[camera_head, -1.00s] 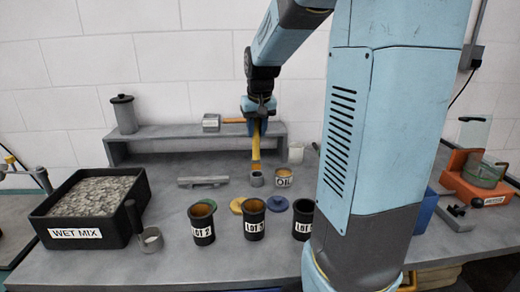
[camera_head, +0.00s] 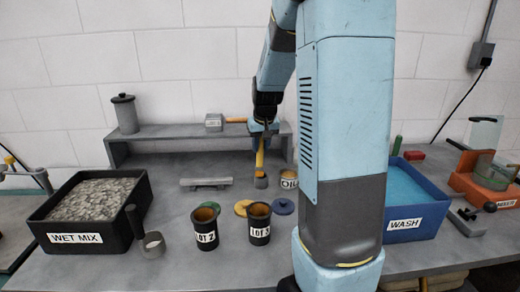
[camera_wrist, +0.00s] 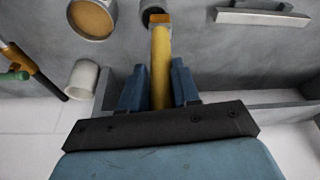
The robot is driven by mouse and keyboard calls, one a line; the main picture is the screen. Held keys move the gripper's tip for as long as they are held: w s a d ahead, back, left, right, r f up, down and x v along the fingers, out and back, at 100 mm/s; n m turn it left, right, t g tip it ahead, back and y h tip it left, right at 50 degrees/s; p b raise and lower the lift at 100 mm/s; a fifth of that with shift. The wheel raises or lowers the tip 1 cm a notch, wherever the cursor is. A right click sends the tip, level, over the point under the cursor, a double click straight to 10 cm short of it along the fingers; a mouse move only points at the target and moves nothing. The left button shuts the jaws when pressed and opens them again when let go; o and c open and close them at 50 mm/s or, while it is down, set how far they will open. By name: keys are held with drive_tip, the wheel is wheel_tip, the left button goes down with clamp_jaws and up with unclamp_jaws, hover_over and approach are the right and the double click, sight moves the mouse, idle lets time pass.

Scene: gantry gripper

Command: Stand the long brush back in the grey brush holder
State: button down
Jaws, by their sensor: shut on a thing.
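My gripper (camera_head: 263,133) is shut on the long brush (camera_head: 260,157), which has a yellow handle and hangs steeply downward. In the wrist view, the brush (camera_wrist: 161,62) runs between the two blue fingers of my gripper (camera_wrist: 159,82) and ends in an orange-brown tip.
A tin marked OIL (camera_head: 289,179) and coloured lids stand close to the holder. LOT cups (camera_head: 259,225) stand in front. A grey shelf (camera_head: 180,133) is behind. A wet-mix tray (camera_head: 95,214) is left, a blue wash tub (camera_head: 406,220) right.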

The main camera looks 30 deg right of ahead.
drive_tip(key=shift+s+f, duration=0.25)
drive_tip(key=shift+f, duration=0.2)
drive_tip(key=shift+s+f, duration=0.2)
drive_tip(key=shift+f, duration=0.25)
drive_tip(key=c, duration=0.8)
unclamp_jaws()
drive_tip(key=shift+c, duration=0.2)
drive_tip(key=shift+a, duration=0.1)
drive_tip(key=w+d+v, duration=0.1)
drive_tip(key=v, duration=1)
drive_tip(key=s+a+r+n+t, duration=0.1)
drive_tip(key=s+a, duration=0.6)
drive_tip(key=s, duration=0.5)
drive_tip(key=s+a+r+n+t, duration=0.1)
drive_tip(key=s+a+r, duration=0.1)
drive_tip(key=s+a, duration=0.5)
drive_tip(key=s, duration=0.5)
drive_tip(key=shift+r+y, duration=0.25)
drive_tip(key=shift+y, duration=0.05)
